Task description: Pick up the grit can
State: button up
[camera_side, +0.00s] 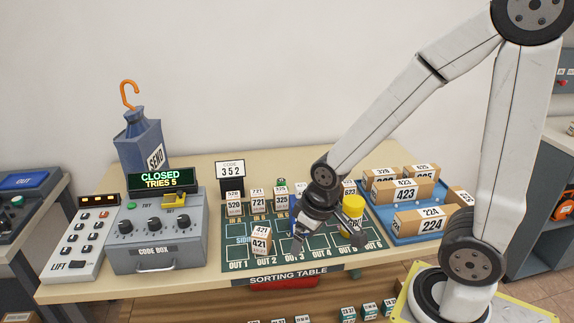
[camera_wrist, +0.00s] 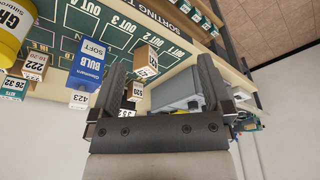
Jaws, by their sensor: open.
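The yellow grit can (camera_side: 351,216) stands on the green sorting mat, on its right side, partly behind my gripper. The can lies outside the finger gap, off to the left there.
A blue bulb box (camera_wrist: 88,62) stands near the can. A small carton (camera_side: 261,242) stands at the mat's front left. Several labelled cartons line the mat's back. A blue tray (camera_side: 400,238) of cartons is at the right. The grey code box (camera_side: 160,245) is at the left.

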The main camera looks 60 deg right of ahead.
jog(key=w+r+m+t, duration=0.3)
jog(key=w+r+t, duration=0.15)
jog(key=w, duration=0.25)
jog(key=m+g+h, duration=0.7)
jog(key=m+h, duration=0.7)
jog(key=m, duration=0.1)
send_over(349, 211)
jog(key=a, duration=0.4)
notch_tip(349, 211, down, 11)
jog(key=shift+f, duration=0.1)
jog(key=shift+x, duration=1.2)
